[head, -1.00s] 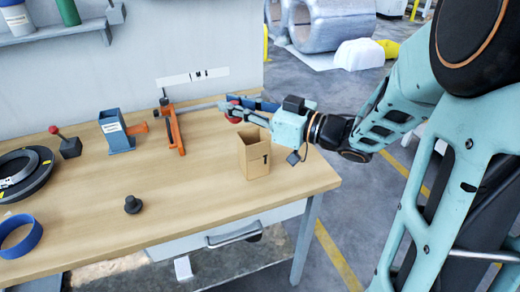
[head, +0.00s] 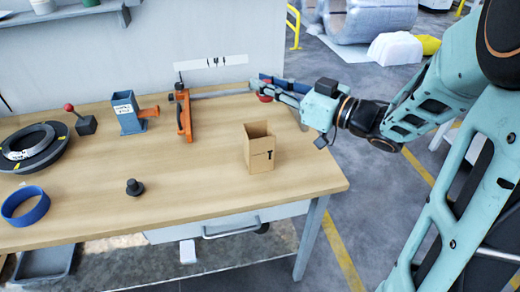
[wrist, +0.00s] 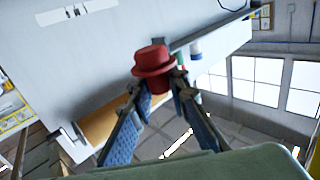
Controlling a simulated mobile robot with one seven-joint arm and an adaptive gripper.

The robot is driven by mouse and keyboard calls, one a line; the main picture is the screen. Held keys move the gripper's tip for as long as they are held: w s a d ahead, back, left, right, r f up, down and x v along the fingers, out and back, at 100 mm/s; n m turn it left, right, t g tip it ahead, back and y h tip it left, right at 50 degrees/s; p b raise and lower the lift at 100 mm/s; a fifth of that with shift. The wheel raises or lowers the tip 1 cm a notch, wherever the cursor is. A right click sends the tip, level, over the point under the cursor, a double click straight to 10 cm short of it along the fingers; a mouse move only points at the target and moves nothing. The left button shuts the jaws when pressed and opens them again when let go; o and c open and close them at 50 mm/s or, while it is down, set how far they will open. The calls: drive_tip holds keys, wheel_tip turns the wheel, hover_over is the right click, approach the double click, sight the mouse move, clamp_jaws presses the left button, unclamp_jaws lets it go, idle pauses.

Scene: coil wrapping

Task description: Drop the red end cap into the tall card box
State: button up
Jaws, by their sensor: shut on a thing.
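The red end cap (wrist: 154,64) is held between my fingertips in the wrist view. In the head view only a small red part of the end cap (head: 265,98) shows at the fingertips. My gripper (head: 270,90) is shut on it, above the table's right part. The tall card box (head: 262,158) stands upright and open-topped on the table near its right edge. In the head view my gripper is above and beyond the box opening, apart from it. The inside bottom of the box is hidden.
An orange clamp stand (head: 184,115) with a grey bar stands left of the box. A blue-grey holder (head: 128,113), a black knob (head: 134,187), a blue ring (head: 25,206) and a black coil (head: 35,146) lie farther left. The table front (head: 215,195) is clear.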

wheel_tip(320, 180, down, 5)
drive_tip(key=b, duration=0.4)
drive_tip(key=shift+f, duration=0.2)
drive_tip(key=o, duration=0.9)
drive_tip(key=v, duration=1.2)
